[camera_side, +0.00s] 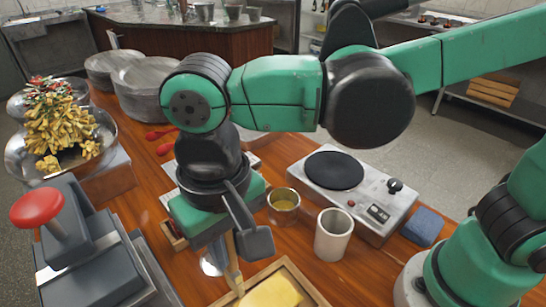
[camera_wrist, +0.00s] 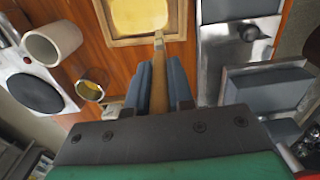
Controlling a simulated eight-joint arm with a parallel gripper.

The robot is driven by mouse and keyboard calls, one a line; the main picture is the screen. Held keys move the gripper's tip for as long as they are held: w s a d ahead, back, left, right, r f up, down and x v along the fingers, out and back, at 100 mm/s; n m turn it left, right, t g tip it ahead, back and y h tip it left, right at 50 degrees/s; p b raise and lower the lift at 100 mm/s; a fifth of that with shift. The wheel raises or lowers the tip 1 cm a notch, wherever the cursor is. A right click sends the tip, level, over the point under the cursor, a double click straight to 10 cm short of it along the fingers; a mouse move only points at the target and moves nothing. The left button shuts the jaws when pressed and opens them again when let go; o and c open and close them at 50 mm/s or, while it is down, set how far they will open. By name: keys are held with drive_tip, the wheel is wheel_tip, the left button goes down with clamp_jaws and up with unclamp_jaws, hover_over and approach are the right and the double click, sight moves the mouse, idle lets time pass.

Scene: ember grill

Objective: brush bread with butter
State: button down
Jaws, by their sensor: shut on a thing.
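My gripper (camera_side: 240,238) is shut on a wooden-handled brush (camera_side: 232,264), which points down with its tip low in the side view. In the wrist view the brush (camera_wrist: 158,85) stands between the two fingers (camera_wrist: 160,76). Its pale tip overlaps the near rim of a wooden tray (camera_wrist: 150,41). The yellow bread (camera_wrist: 138,14) lies in that tray; it also shows at the bottom of the side view (camera_side: 270,292), partly cut off. I cannot tell whether the tip touches bread or rim. A metal cup with yellow butter (camera_side: 284,202) stands behind the tray.
A white cylinder (camera_side: 333,236) stands beside the cup, with a hot plate (camera_side: 345,190) behind. A blue sponge (camera_side: 423,226) lies at right. A grey press with a red knob (camera_side: 40,208) and a bowl of yellow food (camera_side: 62,135) fill the left side.

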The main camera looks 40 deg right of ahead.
drive_tip(key=shift+r, duration=3.2)
drive_tip(key=w+d+f, duration=0.1)
drive_tip(key=w+d, duration=0.5)
drive_tip(key=d, duration=0.4)
drive_tip(key=w+d+f, duration=0.1)
drive_tip(key=w+d, duration=0.5)
drive_tip(key=d, duration=0.5)
drive_tip(key=shift+w+d+f, duration=0.2)
drive_tip(key=shift+w+d, duration=0.05)
drive_tip(key=shift+w, duration=0.05)
